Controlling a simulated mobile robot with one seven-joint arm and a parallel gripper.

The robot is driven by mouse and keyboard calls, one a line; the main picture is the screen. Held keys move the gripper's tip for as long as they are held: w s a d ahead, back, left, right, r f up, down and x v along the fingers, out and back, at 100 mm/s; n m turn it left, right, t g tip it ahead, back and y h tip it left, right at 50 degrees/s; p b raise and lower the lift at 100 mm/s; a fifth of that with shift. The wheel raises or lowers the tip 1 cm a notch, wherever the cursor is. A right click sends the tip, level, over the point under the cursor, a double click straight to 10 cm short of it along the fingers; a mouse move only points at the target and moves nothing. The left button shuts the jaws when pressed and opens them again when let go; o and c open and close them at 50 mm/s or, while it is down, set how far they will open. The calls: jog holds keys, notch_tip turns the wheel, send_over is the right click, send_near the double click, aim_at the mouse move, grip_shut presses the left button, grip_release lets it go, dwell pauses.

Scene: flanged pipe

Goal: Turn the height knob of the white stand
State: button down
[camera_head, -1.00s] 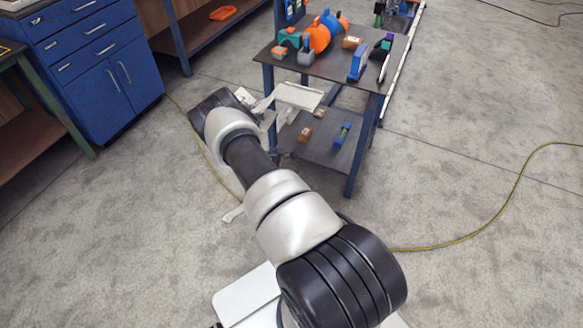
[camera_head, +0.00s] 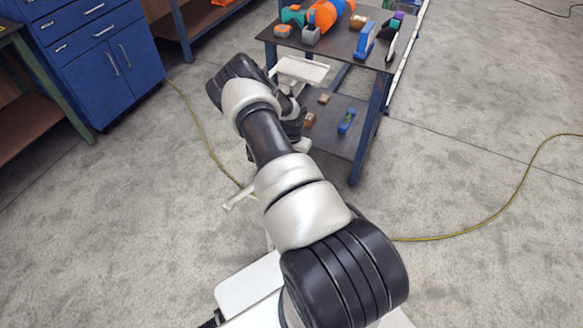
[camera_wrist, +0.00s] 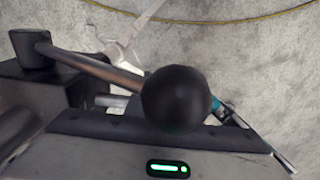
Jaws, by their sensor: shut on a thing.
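The white stand (camera_head: 303,70) shows its flat tray beyond my arm in the head view, with a foot (camera_head: 238,200) on the floor. My arm hides its column. In the wrist view, a black ball (camera_wrist: 178,98) sits on a metal rod that runs to a dark block at left; this appears to be the height knob. Pale stand legs (camera_wrist: 130,40) show behind it. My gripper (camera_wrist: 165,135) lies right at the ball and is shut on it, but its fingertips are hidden. The head view does not show the gripper.
A dark blue-legged table (camera_head: 345,45) with several coloured parts stands just right of the stand, and its lower shelf (camera_head: 330,128) holds small items. A blue cabinet (camera_head: 100,60) is at left. A yellow cable (camera_head: 470,232) crosses the floor. Floor at right is mostly clear.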

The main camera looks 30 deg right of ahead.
jog(key=shift+s+a, duration=0.1)
jog(key=shift+a, duration=0.1)
dwell(0.4)
jog(key=c, duration=1.5)
grip_release()
jog(key=shift+d, duration=0.1)
